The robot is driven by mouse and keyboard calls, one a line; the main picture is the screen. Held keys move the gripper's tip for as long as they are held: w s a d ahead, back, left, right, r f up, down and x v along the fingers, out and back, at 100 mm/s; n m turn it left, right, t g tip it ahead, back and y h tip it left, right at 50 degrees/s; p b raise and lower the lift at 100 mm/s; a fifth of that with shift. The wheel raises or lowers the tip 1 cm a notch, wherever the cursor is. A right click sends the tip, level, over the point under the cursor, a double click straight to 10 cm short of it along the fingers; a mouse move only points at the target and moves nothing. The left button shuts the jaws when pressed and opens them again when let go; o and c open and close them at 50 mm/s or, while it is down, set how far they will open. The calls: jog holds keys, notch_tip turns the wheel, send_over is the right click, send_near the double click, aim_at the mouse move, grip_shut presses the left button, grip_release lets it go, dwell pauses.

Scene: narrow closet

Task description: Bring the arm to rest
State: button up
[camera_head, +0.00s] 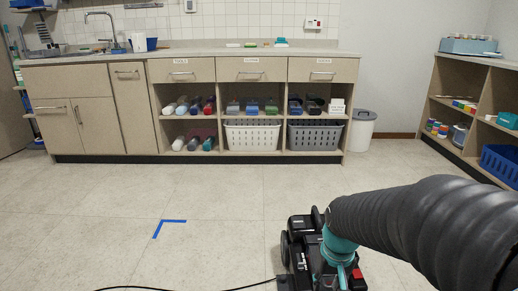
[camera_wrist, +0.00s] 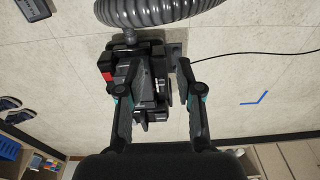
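My gripper (camera_wrist: 154,60) shows in the wrist view as two dark fingers with teal parts, spread wide apart. No object is visibly clamped between them. A black wheeled machine with a red patch (camera_wrist: 143,80) lies beyond the fingers, largely behind the left one. I cannot tell how far the fingertips are from it. In the head view, a thick dark ribbed sleeve, seemingly my arm, comes in from the right and ends in a teal part over the black machine (camera_head: 299,243). My fingers cannot be made out there.
A grey ribbed hose (camera_wrist: 165,12) lies beside the machine, and a black cable (camera_wrist: 250,54) crosses the floor. Blue corner tape (camera_head: 167,222) marks open floor at left. Cabinets (camera_head: 95,98) line the back, with a bin (camera_head: 362,132). Shelves (camera_head: 462,85) stand at right.

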jog(key=s+r+t+p, duration=0.4)
jog(key=s+r, duration=0.8)
jog(key=r, duration=0.5)
jog(key=shift+s+r+t+p, duration=0.25)
jog(key=shift+s+t+p, duration=0.05)
jog(key=shift+p, duration=0.35)
jog(key=shift+a, duration=0.1)
jog(key=shift+w+f, duration=0.1)
jog(key=shift+w, duration=0.15)
dwell(1.3)
